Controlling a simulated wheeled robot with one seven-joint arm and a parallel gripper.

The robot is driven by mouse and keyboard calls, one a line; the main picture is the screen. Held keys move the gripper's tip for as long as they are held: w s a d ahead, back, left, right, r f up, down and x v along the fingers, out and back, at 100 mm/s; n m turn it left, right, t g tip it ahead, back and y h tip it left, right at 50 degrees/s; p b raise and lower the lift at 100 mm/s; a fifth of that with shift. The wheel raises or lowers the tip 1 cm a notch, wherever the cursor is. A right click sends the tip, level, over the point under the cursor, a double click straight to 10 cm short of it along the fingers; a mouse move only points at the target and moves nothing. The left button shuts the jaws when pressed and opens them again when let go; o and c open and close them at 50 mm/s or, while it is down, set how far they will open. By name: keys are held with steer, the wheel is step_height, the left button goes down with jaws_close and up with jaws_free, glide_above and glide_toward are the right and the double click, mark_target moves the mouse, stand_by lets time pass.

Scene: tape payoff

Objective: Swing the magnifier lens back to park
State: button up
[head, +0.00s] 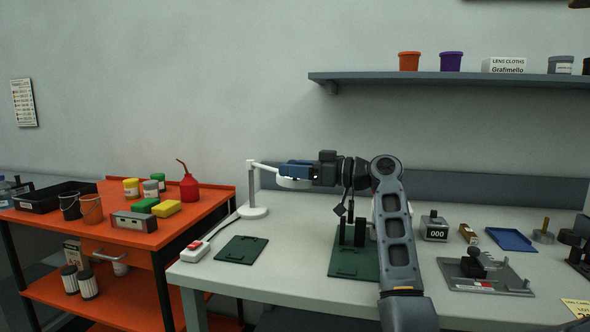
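The magnifier is a white stand with a round base (253,212) at the left end of the bench. Its white arm reaches right from the top of the post, and its round white lens head (293,184) hangs over the bench beside the post. My gripper (284,171), with a blue body, reaches in from the right at the lens head and overlaps its upper part. The fingers are too small and hidden to tell whether they are open or touch the head. Part of the magnifier arm is hidden behind the gripper.
A green mat (241,249) lies clear near the base, beside a white box with a red switch (194,250). A second green mat (350,268) bears dark upright parts beside my arm. A grey counter box (434,230) and a blue tray (511,239) stand right. An orange cart (130,232) is left.

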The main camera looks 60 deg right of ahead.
steer(key=shift+s, duration=0.1)
steer(key=v, duration=0.7)
steer(key=shift+s+b, duration=0.3)
steer(key=shift+d, duration=0.1)
